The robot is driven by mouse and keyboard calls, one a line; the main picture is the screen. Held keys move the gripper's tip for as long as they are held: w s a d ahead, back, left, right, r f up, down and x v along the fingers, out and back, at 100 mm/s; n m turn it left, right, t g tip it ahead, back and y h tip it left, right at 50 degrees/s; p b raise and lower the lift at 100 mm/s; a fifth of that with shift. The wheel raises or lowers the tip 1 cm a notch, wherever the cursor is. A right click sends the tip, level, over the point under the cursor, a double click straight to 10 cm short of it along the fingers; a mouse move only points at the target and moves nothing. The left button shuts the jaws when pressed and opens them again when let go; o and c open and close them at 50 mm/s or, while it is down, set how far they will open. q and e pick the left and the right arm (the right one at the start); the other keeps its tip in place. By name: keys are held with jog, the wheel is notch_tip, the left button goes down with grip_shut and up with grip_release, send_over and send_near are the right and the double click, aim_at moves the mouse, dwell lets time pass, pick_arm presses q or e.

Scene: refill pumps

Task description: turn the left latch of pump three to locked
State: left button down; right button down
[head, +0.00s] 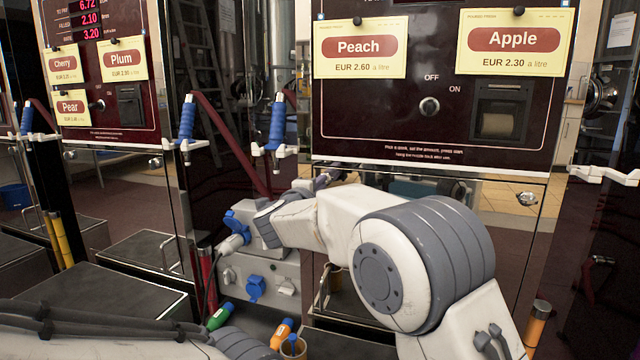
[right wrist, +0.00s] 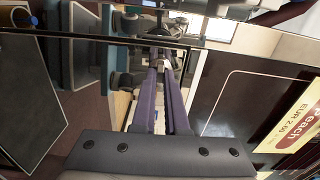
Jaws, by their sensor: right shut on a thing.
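Pump three is the dark red pump (head: 345,120) with the Peach and Apple signs. My right arm reaches across its front. My right gripper (head: 322,180) points to the right at the lower left of the pump, and its long fingers are shut on the left latch. In the right wrist view the fingertips (right wrist: 160,65) meet at the reflective panel. The latch is mostly hidden by the fingers, so its angle cannot be told. The pump's right latch (head: 528,198) is a small chrome handle lying roughly level. My left gripper is out of view; its arm crosses the bottom left.
A blue-handled nozzle (head: 277,122) hangs just left of the pump. Below my right wrist is a grey box with a blue valve (head: 255,288). The mirror-like lower panel gives reflections.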

jog(key=shift+n+p, duration=8.8)
jog(key=shift+p, duration=4)
jog(key=c, duration=0.9)
grip_release()
jog(key=shift+c, duration=0.2)
jog(key=p+v, duration=0.1)
jog(key=v, duration=0.9)
jog(key=shift+s, duration=0.25)
